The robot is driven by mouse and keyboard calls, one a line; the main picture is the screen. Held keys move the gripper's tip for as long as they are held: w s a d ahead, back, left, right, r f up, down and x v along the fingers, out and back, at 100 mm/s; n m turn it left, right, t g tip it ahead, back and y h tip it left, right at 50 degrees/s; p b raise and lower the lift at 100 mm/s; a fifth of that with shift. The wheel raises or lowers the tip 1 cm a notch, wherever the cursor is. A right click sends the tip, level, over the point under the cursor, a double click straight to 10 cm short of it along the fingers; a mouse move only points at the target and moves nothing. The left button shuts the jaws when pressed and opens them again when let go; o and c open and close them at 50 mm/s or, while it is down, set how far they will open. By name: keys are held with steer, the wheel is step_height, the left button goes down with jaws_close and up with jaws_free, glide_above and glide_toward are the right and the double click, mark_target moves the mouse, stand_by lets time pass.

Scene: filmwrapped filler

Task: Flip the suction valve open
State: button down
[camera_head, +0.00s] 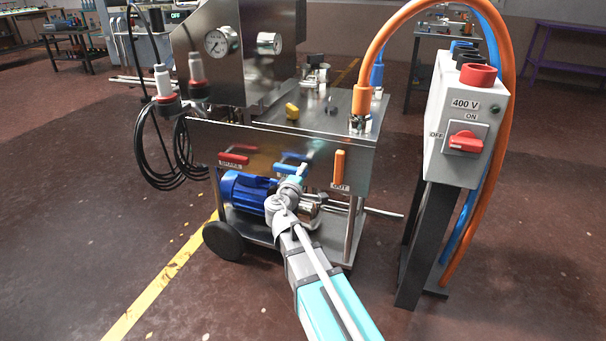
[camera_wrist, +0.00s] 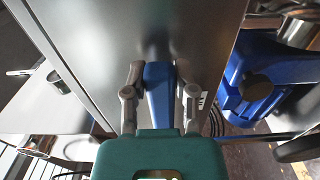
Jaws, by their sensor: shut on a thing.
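A blue valve handle (camera_head: 286,169), which I take for the suction valve, is on the front of the steel machine cabinet (camera_head: 225,140), between a red handle and an orange one. Its label is hidden or too small to read. My gripper (camera_head: 297,183) reaches up to it from below and hides part of it in the head view. In the wrist view the blue handle (camera_wrist: 158,92) lies between the two grey fingers of my gripper (camera_wrist: 161,85), which is shut on it. The handle's pivot is not clear in either view.
A red handle (camera_head: 234,158) is to the left and an upright orange handle (camera_head: 339,166) marked OUT is to the right. A blue motor (camera_head: 247,192) sits below. A 400 V switch box (camera_head: 465,115) with hoses stands at right. Floor in front is clear.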

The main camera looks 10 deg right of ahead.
steer(key=shift+s+d, duration=0.1)
steer(key=shift+d, duration=0.2)
steer(key=c, duration=0.7)
jaws_free()
steer(key=o, duration=0.3)
steer(key=shift+a, duration=0.1)
steer(key=shift+a, duration=0.15)
steer(key=v, duration=1.1)
steer(key=shift+s+a, duration=0.15)
steer(key=shift+s, duration=0.2)
